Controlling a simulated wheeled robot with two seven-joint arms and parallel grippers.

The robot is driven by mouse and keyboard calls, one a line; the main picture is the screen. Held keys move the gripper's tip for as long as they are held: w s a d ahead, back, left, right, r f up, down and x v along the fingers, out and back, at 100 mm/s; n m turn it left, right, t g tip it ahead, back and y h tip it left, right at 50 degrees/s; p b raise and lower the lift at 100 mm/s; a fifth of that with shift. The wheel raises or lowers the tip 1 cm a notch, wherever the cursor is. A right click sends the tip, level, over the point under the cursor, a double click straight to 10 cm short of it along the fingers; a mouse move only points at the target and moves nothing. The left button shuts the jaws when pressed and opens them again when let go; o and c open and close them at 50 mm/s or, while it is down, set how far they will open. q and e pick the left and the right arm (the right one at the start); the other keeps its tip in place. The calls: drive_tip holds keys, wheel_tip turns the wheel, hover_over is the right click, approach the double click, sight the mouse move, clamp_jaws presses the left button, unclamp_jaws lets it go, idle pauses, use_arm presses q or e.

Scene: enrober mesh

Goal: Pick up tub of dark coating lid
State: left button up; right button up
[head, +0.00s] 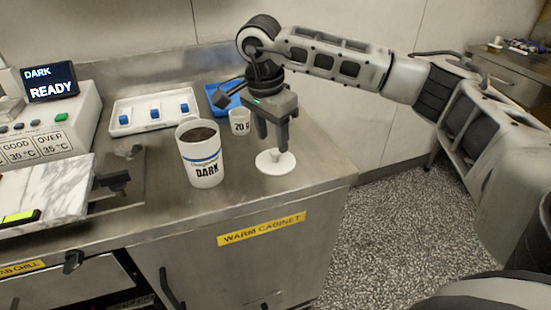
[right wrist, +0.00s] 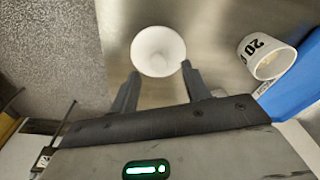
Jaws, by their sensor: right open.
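The white round lid (head: 272,166) with a small raised knob lies flat on the steel cabinet top, right of the tub. The tub of dark coating (head: 203,165) stands upright and uncovered, with dark brown coating inside and a "DARK" label. My right gripper (head: 273,146) points down over the lid, its fingers apart and the knob between or just below the tips; I cannot tell which. In the right wrist view the lid (right wrist: 158,51) shows just past the fingertips of my open right gripper (right wrist: 160,72). My left gripper is not in view.
A small white cup (head: 239,123) and a blue tray (head: 222,98) stand behind the lid. A white tray with blue pieces (head: 153,113) lies at the back. A marble slab (head: 58,182) and a control box (head: 60,130) reading READY are at left. The cabinet's right edge is near the lid.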

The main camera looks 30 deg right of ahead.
sight(275, 151)
drive_tip(key=f, duration=0.4)
drive_tip(key=shift+s+d, duration=0.1)
drive_tip(key=shift+d, duration=0.25)
clamp_jaws()
